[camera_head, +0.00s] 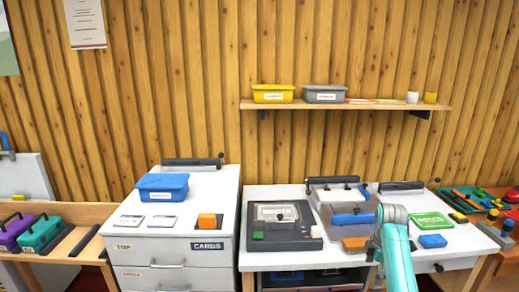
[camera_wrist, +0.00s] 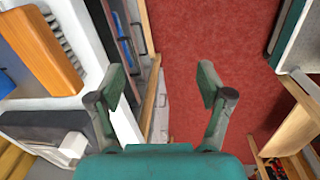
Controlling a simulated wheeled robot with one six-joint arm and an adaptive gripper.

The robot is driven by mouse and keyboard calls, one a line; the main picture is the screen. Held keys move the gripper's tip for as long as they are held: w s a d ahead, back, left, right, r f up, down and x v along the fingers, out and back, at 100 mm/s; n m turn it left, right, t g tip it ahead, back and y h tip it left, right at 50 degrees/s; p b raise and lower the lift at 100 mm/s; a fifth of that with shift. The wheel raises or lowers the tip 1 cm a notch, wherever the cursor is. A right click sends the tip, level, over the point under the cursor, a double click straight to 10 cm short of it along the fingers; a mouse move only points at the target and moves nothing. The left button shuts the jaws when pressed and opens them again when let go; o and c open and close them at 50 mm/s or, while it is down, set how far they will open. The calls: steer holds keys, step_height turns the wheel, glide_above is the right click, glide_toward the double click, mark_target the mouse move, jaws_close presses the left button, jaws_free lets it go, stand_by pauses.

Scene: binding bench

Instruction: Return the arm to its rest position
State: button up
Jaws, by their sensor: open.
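My teal arm (camera_head: 397,258) rises at the lower right of the head view, in front of the right part of the white bench (camera_head: 460,243). Its upper joint is level with the bench top. I cannot make out my gripper's fingers in the head view. In the wrist view my gripper (camera_wrist: 157,88) is open, with its two green fingers spread wide and nothing between them. Between and beyond the fingers are the red floor (camera_wrist: 200,30) and the bench's front edge.
A white drawer cabinet (camera_head: 222,222) with a blue bin (camera_head: 162,187) stands left of the bench. A grey press-like device (camera_head: 280,240), a green card (camera_head: 432,220) and a blue block (camera_head: 433,241) lie on the bench. In the wrist view an orange block (camera_wrist: 38,50) is at left.

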steer(key=s+a+f+m+t, duration=0.1)
steer(key=s+a+f, duration=0.1)
steer(key=s+f, duration=0.35)
steer(key=s+a+f+m+t, duration=0.1)
steer(key=s+a+f+m, duration=0.15)
steer(key=f, duration=0.65)
steer(key=s+a+f+m+t, duration=0.1)
steer(key=s+a+f+t, duration=0.15)
steer(key=f, duration=0.45)
steer(key=s+a+f+m+t, duration=0.1)
steer(key=s+a+f+m, duration=0.15)
steer(key=s, duration=0.65)
steer(key=s+a+f+m+t, duration=0.1)
steer(key=s+a+f, duration=0.3)
steer(key=s, duration=0.6)
steer(key=s+a+r+m+t, duration=0.2)
steer(key=s+r+m, duration=0.1)
steer(key=s, duration=0.8)
steer(key=s+a+r+m+t, duration=0.1)
steer(key=s+r+m+t, duration=0.1)
steer(key=s+r, duration=0.8)
steer(key=s+a+r+m+t, duration=0.2)
steer(key=s+r, duration=0.8)
steer(key=r, duration=0.6)
steer(key=shift+s+a+m+t, duration=0.25)
steer(key=shift+m+t, duration=0.4)
steer(key=shift+m, duration=0.35)
